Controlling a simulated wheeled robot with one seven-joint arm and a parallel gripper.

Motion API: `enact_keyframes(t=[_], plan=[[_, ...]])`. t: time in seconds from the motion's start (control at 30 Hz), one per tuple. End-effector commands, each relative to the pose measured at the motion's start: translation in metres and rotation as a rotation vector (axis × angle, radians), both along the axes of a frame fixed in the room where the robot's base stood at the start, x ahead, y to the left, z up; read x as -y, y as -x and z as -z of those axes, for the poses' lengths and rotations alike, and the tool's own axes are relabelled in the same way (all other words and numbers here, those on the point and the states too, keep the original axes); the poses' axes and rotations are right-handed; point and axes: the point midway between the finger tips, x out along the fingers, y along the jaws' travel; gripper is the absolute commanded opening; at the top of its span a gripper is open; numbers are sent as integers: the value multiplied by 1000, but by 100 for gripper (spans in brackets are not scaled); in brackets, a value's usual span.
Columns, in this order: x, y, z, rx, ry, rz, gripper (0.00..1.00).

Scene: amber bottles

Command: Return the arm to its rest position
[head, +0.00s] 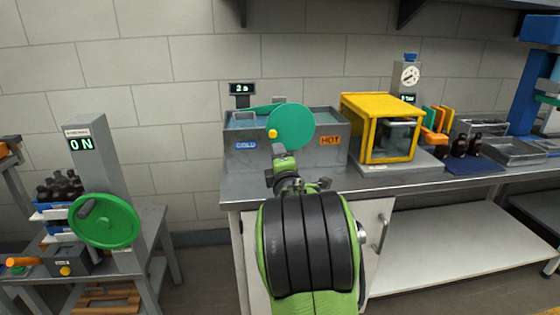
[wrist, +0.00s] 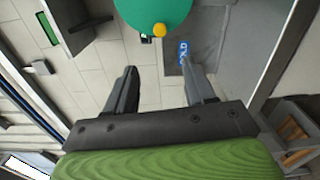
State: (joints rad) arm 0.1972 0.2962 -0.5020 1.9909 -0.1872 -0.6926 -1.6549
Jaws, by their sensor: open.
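My arm, green with black bands, rises in the middle of the head view in front of the metal bench (head: 400,183). My gripper shows in the wrist view (wrist: 162,80), with its two grey fingers apart and nothing between them. In the head view the fingertips are hidden or too small to make out. Beyond the fingers in the wrist view are the teal disc (wrist: 155,8) with its yellow knob and the blue COLD label (wrist: 184,53).
The steel COLD/HOT bath (head: 245,160) stands on the bench behind my arm. Right of it are a yellow-framed case (head: 378,160), dark bottles (head: 459,146) on a blue mat and metal trays (head: 515,152). At left are a green wheel (head: 104,222) and more bottles (head: 60,187).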

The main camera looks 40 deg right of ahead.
Motion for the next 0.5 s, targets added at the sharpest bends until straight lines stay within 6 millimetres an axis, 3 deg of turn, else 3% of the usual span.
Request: enact_keyframes(t=[0.37, 0.47, 0.5], plan=[[-2, 0, 0, 0, -16, -3, 54], [-27, 8, -1, 8, -184, -36, 54], [-47, 14, 1, 6, -312, -57, 54]])
